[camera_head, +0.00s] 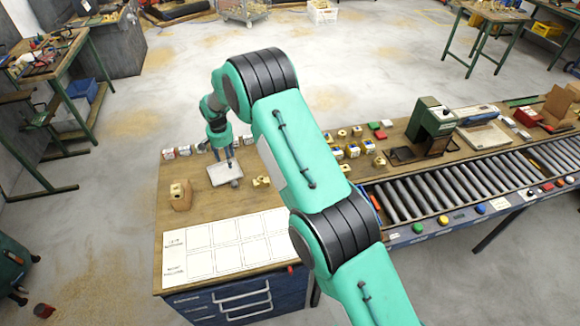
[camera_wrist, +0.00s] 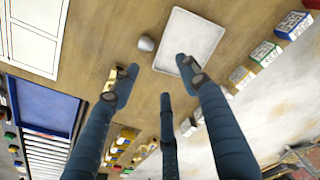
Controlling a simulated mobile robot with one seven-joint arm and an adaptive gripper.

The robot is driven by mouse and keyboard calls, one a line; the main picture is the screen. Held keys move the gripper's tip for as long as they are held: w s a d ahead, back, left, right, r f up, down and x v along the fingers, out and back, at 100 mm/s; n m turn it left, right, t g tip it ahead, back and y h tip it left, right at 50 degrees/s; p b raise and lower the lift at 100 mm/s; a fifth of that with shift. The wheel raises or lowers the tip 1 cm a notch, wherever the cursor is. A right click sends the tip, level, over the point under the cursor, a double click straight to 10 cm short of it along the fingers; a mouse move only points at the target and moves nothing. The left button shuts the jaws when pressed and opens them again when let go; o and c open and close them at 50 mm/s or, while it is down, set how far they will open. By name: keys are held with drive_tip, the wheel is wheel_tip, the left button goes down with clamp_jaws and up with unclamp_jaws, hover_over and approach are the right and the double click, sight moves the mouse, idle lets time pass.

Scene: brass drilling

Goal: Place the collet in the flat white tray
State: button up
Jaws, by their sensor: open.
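The flat white tray (camera_head: 221,175) lies on the wooden bench top near its left side, and it fills the upper middle of the wrist view (camera_wrist: 190,38). A small grey metal piece, apparently the collet (camera_wrist: 147,44), sits on the wood just beside the tray, outside its rim. In the head view the grey piece (camera_head: 235,183) shows at the tray's near right corner. My gripper (camera_head: 229,161) is above the tray area with its fingers pointing down. In the wrist view its fingers (camera_wrist: 158,76) are spread and nothing is between them.
Small labelled boxes (camera_wrist: 265,53) stand in a row along the bench edge behind the tray. Several brass parts (camera_head: 352,150) stand right of my arm. A white marked grid sheet (camera_head: 228,245) covers the front of the bench. A roller conveyor (camera_head: 470,185) runs to the right.

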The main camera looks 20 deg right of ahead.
drive_tip(key=s+d+r+t, duration=0.1)
drive_tip(key=s+d+r, duration=0.3)
drive_tip(key=r, duration=0.6)
drive_tip(key=s+d+r+n, duration=0.1)
drive_tip(key=s+d+r, duration=0.3)
drive_tip(key=r, duration=0.6)
drive_tip(key=s+d+r+t, duration=0.1)
drive_tip(key=s+d+r, duration=0.3)
drive_tip(key=r, duration=0.6)
drive_tip(key=s+d+r, duration=0.3)
drive_tip(key=s+r, duration=0.3)
drive_tip(key=s, duration=0.2)
drive_tip(key=s+d+r, duration=0.3)
drive_tip(key=s+r, duration=0.2)
drive_tip(key=s, duration=0.4)
drive_tip(key=s+d+n+t, duration=0.1)
drive_tip(key=s+d, duration=0.2)
drive_tip(key=s, duration=1.1)
drive_tip(key=s+d+r+n+t, duration=0.1)
drive_tip(key=s+d, duration=0.2)
drive_tip(key=s, duration=1.1)
drive_tip(key=shift+s, duration=0.4)
